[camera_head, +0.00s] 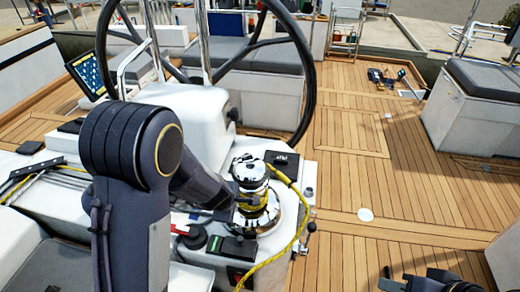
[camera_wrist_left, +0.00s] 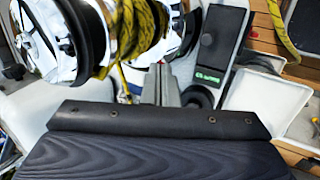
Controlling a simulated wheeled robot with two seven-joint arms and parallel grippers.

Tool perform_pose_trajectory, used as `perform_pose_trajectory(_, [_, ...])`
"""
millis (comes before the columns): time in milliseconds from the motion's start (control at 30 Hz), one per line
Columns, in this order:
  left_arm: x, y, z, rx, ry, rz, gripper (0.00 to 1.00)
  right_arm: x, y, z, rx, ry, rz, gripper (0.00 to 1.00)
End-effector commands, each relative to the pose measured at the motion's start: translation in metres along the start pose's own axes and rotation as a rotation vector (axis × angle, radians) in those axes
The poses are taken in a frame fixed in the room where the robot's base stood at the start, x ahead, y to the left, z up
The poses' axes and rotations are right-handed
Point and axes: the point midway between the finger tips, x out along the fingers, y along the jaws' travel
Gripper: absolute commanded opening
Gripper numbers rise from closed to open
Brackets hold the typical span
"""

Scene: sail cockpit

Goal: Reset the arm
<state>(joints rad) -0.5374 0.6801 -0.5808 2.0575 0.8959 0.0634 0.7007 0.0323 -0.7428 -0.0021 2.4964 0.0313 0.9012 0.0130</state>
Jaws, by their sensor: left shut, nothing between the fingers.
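My left arm comes in from the left in the head view and reaches to a chrome winch (camera_head: 250,170). Yellow rope (camera_head: 283,177) is wrapped around the winch, and its tail runs down the right side of the white console. My left gripper (camera_head: 236,202) is beside the winch drum, partly hidden by my arm. In the left wrist view the fingers (camera_wrist_left: 162,84) are shut and empty, close below the rope turns (camera_wrist_left: 140,28). I cannot tell whether they touch the rope. A dark part of my right arm (camera_head: 435,283) shows at the bottom right edge; its fingers are not clear.
A large black steering wheel (camera_head: 311,80) stands behind the winch. The white console (camera_head: 185,110) carries a screen (camera_head: 86,74) and black switches. A black clutch with a green label (camera_head: 232,247) is near the gripper. The teak deck (camera_head: 345,190) on the right is mostly clear.

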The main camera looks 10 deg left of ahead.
Motion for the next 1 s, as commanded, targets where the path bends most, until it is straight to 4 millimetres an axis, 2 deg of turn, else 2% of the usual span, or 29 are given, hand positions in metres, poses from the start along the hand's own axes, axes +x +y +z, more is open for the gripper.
perform_pose_trajectory(167, [-0.003, 0.000, 0.001, 0.006, -0.014, 0.001, 0.00, 0.001, 0.000, 0.000, 0.000, 0.000, 0.000, 0.33])
perform_pose_trajectory(267, [-0.018, 0.001, 0.005, 0.037, -0.073, 0.009, 0.00, 0.002, 0.001, 0.001, 0.000, 0.000, 0.000, 0.33])
perform_pose_trajectory(367, [-0.051, 0.001, 0.011, 0.116, -0.180, 0.035, 0.00, 0.003, 0.001, 0.002, 0.000, 0.000, 0.000, 0.33])
perform_pose_trajectory(533, [-0.127, -0.012, 0.018, 0.363, -0.351, 0.130, 0.00, 0.006, 0.003, 0.003, 0.000, 0.000, 0.000, 0.33])
perform_pose_trajectory(667, [-0.181, -0.036, 0.016, 0.596, -0.402, 0.213, 0.00, 0.009, 0.004, 0.004, 0.000, 0.000, 0.000, 0.33])
perform_pose_trajectory(800, [-0.226, -0.074, 0.008, 0.867, -0.370, 0.272, 0.00, 0.011, 0.005, 0.006, 0.000, 0.000, 0.000, 0.33])
perform_pose_trajectory(900, [-0.245, -0.104, 0.000, 1.044, -0.310, 0.274, 0.00, 0.012, 0.006, 0.006, 0.000, 0.000, 0.000, 0.33])
perform_pose_trajectory(1000, [-0.256, -0.128, -0.007, 1.178, -0.245, 0.252, 0.00, 0.013, 0.006, 0.007, 0.000, 0.000, 0.000, 0.33])
